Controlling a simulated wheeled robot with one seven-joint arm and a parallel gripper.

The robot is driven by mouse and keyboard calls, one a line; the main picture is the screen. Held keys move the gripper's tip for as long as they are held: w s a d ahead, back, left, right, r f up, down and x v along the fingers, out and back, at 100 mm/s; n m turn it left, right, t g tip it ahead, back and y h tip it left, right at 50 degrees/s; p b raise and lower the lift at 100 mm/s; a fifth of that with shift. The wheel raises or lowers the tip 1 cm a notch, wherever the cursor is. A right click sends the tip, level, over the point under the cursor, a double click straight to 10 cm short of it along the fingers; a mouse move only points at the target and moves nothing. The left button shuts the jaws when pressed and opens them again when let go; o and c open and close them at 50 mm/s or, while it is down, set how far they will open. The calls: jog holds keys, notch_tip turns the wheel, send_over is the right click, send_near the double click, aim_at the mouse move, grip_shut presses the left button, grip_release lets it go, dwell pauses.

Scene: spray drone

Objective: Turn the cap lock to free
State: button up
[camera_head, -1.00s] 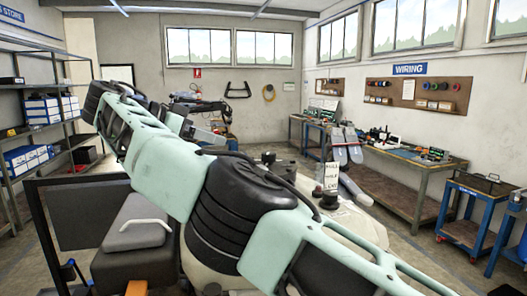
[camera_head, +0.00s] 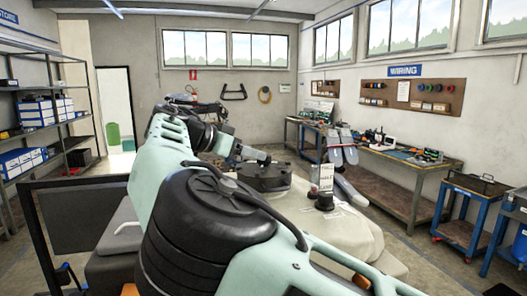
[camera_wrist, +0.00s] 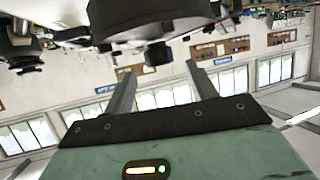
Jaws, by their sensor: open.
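In the head view a large dark round cap (camera_head: 268,179) sits on the pale tank (camera_head: 345,235) of the drone. In the wrist view, which is turned upside down, the dark round cap (camera_wrist: 150,18) fills the top middle, with a small black knob (camera_wrist: 157,54) sticking out from it. I cannot tell the lock's setting. My gripper (camera_wrist: 163,76) is open and empty, its two fingers apart on either side of the knob in the picture. I see no contact. In the head view my arm's end is just behind and left of the cap.
A black fitting (camera_head: 325,200) with a white tag (camera_head: 326,177) stands on the tank right of the cap. Workbenches (camera_head: 400,170) line the right wall, and a blue cart (camera_head: 465,215) stands at the right. Shelves (camera_head: 38,120) stand at the left.

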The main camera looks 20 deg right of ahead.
jog(key=shift+p+x, duration=0.85)
jog(key=shift+x, duration=1.65)
jog(key=shift+f, duration=0.1)
jog(key=c, duration=1)
